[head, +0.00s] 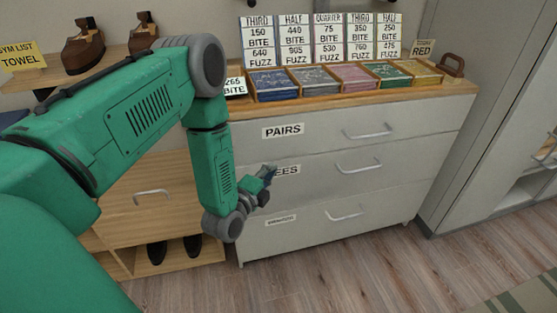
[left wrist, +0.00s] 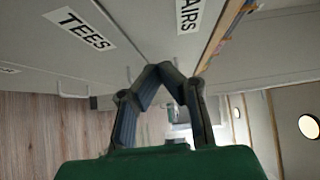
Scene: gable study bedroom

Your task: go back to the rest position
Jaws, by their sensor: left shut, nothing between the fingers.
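My left arm comes in from the left in the head view and bends down in front of the grey drawer dresser (head: 390,140). My left gripper (head: 268,174) is beside the middle drawer, partly covering its "TEES" label. In the left wrist view the two fingers of my left gripper (left wrist: 163,68) meet at the tips, shut with nothing between them. The label "TEES" (left wrist: 80,28) shows there to the left of the fingers. The "PAIRS" drawer label (head: 283,131) is above the gripper in the head view. All three drawers look shut. My right gripper is not in view.
Trays of coloured packets (head: 320,80) stand along the dresser top, with price cards (head: 318,40) behind. A wooden cabinet (head: 165,190) with dark shoes below is at the left. A grey cupboard (head: 490,110) stands at the right. The wooden floor (head: 330,275) in front is clear.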

